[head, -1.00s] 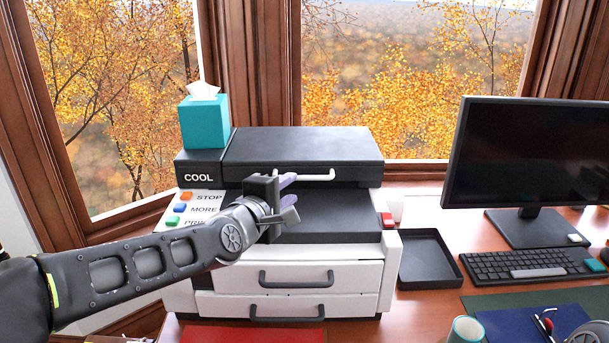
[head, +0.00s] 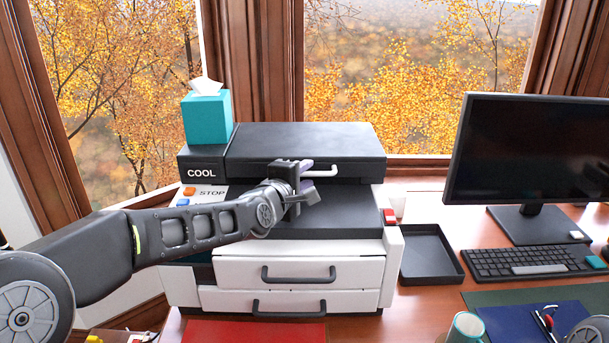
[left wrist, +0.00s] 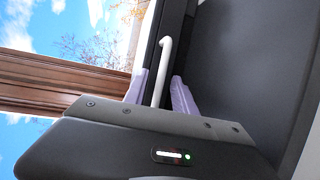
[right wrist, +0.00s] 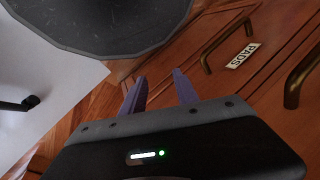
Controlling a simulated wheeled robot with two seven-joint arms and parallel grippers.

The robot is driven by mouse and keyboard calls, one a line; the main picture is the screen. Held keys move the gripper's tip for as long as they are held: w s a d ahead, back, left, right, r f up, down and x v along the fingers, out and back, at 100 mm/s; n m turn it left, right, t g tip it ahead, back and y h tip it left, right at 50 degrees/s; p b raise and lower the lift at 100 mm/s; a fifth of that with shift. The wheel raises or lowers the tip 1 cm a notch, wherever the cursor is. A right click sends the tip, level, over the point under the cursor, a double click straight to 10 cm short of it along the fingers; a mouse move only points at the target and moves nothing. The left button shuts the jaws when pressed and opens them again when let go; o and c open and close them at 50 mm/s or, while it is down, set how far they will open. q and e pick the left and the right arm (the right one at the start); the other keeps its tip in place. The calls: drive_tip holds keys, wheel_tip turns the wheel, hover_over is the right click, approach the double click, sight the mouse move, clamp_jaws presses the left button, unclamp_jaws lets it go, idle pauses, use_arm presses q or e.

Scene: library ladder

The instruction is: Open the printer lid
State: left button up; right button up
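The printer (head: 300,265) stands on the desk with its black lid (head: 305,143) lying shut. The lid's white bar handle (head: 325,168) runs along its front edge. My left gripper (head: 306,168) is at the handle, covering its left part in the head view. In the left wrist view, the handle (left wrist: 164,65) passes between the two purple fingers of my left gripper (left wrist: 160,82), with gaps on both sides. My right gripper (right wrist: 160,85) is open and empty, low in front of wooden drawers, out of the head view.
A teal tissue box (head: 207,117) stands on the printer's left section, beside the lid. A black tray (head: 430,255), keyboard (head: 530,262) and monitor (head: 535,150) are to the right. Wooden drawers with brass handles (right wrist: 228,42) are close to my right gripper.

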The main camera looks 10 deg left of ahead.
use_arm(q)
drive_tip(key=shift+c, duration=0.3)
clamp_jaws()
idle(1.1)
